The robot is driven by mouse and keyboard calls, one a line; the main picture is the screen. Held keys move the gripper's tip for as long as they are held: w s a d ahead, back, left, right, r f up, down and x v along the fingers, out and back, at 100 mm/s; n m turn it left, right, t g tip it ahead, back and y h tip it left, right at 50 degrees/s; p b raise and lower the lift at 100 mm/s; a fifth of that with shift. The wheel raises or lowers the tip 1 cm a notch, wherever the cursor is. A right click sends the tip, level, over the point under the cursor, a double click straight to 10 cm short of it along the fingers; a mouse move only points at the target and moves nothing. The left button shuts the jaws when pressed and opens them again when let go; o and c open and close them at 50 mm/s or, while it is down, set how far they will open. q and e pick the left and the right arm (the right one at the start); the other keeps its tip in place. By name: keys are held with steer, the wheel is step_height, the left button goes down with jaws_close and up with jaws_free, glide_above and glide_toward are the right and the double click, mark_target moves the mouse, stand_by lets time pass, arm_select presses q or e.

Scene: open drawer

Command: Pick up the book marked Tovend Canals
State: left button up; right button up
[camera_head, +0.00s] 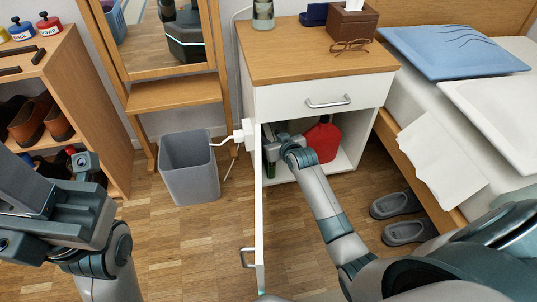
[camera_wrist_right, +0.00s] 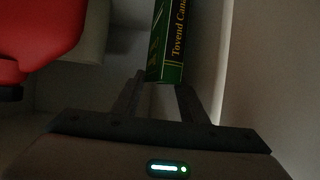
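The green book marked "Tovend Cana…" (camera_wrist_right: 170,45) stands in the dim cabinet compartment, close to a pale wall in the right wrist view. Its far end runs out of the top of that view. My right gripper (camera_wrist_right: 160,82) has its two fingers spread, with the near end of the book at the fingertips. No firm grip on it shows. In the head view my right gripper (camera_head: 271,146) is inside the open nightstand (camera_head: 350,120), and the book is mostly hidden there. My left gripper (camera_head: 40,205) is at the lower left, away from the nightstand; its fingers are unclear.
A red object (camera_head: 322,140) stands beside the book's place in the compartment. The open cabinet door (camera_head: 259,215) sticks out towards me, left of my right arm. A grey bin (camera_head: 189,168) and a shoe shelf (camera_head: 85,110) are left; the bed (camera_head: 410,150) is right.

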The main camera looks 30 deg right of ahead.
steer(key=shift+w+f, duration=0.1)
steer(key=shift+w, duration=0.2)
jaws_close()
steer(key=shift+s, duration=0.1)
stand_by(1.4)
